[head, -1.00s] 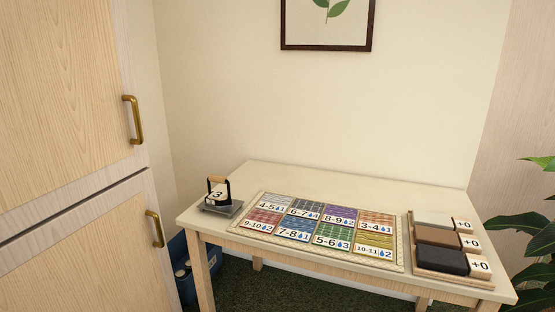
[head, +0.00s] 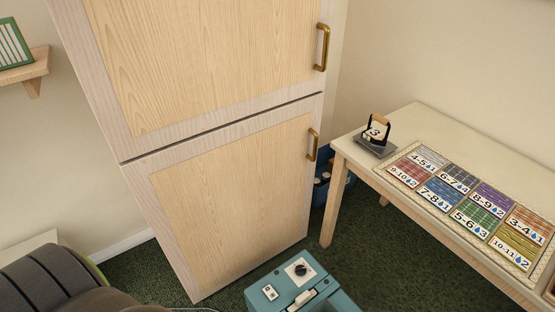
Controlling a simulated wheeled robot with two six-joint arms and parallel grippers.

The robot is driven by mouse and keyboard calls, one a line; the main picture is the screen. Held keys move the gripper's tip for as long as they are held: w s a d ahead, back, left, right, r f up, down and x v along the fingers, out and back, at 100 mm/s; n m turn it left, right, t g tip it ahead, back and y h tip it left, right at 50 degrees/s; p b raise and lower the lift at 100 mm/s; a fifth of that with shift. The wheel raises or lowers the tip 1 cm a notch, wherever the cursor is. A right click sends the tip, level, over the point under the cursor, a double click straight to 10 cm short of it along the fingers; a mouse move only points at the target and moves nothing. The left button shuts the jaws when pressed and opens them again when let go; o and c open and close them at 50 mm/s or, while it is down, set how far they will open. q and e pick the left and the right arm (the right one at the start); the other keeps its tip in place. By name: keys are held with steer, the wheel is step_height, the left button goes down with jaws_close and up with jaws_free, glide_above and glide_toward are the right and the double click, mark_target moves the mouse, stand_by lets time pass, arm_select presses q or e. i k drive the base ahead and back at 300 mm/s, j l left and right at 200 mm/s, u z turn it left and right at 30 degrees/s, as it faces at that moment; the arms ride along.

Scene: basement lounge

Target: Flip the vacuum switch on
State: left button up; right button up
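A teal box-shaped machine (head: 259,298), which looks like the vacuum, stands at the bottom of the head view, cut off by the lower edge. A white plate with a black knob (head: 302,270) is on its top. A smaller white plate with a small switch (head: 269,292) sits to the left of the knob. Which way the switch is set is too small to tell. A pale handle-like part lies on the top beside them. Neither of my grippers is in view.
A tall wooden cabinet (head: 220,200) with brass handles stands behind the machine. A dark cushioned seat (head: 60,285) is at lower left. Green carpet is open at lower right.

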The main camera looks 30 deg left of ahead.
mark_target(268, 290)
steer(key=j+u, duration=0.1)
steer(key=u, duration=0.9)
